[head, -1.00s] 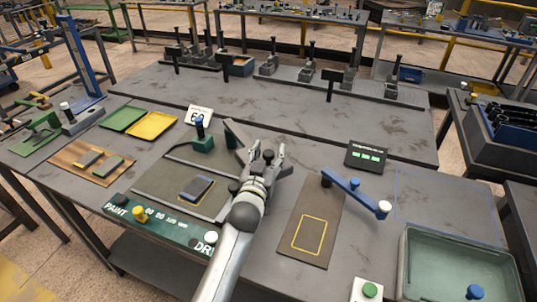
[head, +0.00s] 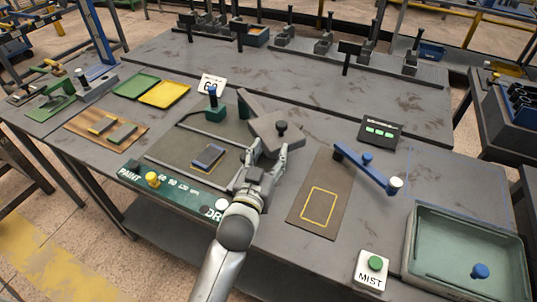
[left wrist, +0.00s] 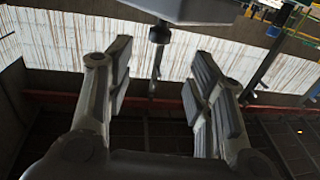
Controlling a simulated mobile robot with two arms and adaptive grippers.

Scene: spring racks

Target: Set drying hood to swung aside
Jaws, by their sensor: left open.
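The drying hood appears to be the grey slab (head: 262,126) with a dark round knob (head: 282,127), beside a dark upright block behind the paint station. My left gripper (head: 268,153) is open just in front of the slab, its fingertips close to the near edge. In the left wrist view, the slab's edge (left wrist: 185,8) crosses the top, and a round knob (left wrist: 160,34) hangs beyond the open fingers (left wrist: 160,75). Whether a finger touches the slab I cannot tell. My right gripper is out of view.
A blue lever (head: 365,168) stands right of a brown mat (head: 300,215). A green tray (head: 418,240) and a MIST button box (head: 370,270) lie at the front right. A green block with a blue knob (head: 215,108) stands left of the slab.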

